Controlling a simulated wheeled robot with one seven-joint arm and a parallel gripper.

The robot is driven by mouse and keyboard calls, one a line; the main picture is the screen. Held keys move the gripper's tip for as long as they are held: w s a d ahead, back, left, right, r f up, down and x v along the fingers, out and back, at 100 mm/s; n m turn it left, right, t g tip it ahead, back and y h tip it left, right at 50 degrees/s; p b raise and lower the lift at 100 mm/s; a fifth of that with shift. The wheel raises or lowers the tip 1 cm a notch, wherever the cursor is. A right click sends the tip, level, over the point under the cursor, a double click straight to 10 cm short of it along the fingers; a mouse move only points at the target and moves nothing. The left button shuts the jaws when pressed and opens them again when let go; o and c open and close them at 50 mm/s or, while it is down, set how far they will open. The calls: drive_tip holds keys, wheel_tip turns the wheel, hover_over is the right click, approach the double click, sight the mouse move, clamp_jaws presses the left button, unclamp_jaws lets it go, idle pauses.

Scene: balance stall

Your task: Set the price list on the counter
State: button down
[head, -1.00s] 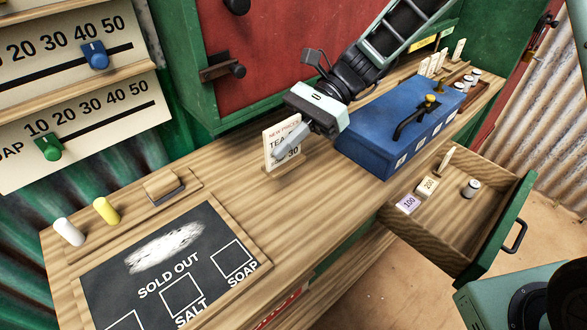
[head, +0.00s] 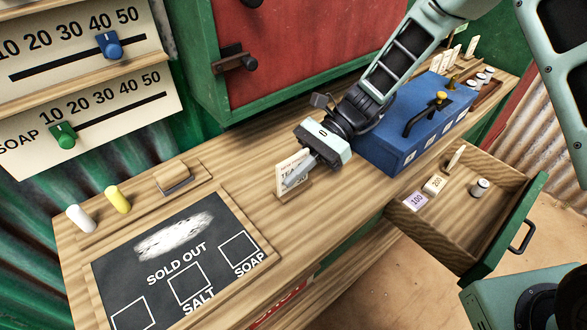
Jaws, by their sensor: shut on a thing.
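The price list (head: 284,183) is a small cream card with dark print, upright in a wooden foot. It stands at or just above the wooden counter (head: 238,190), between the chalkboard and the blue box; I cannot tell whether its foot touches the wood. My gripper (head: 298,178) comes from the upper right and is shut on the card, its fingers covering part of the print.
A sold-out chalkboard (head: 140,275) lies to the left, with chalks (head: 118,199) and an eraser (head: 173,178) behind it. A blue box (head: 385,150) stands close on the right. An open drawer (head: 455,225) juts out at the front right.

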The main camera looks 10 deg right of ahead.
drive_tip(key=c, duration=1.6)
unclamp_jaws()
drive_tip(key=shift+o, duration=0.2)
drive_tip(key=shift+w+d+r, duration=0.1)
drive_tip(key=shift+r, duration=0.05)
drive_tip(key=b+v, duration=0.1)
drive_tip(key=v, duration=1)
drive_tip(key=shift+w+d, duration=0.2)
drive_tip(key=shift+d, duration=0.05)
drive_tip(key=shift+r, duration=0.15)
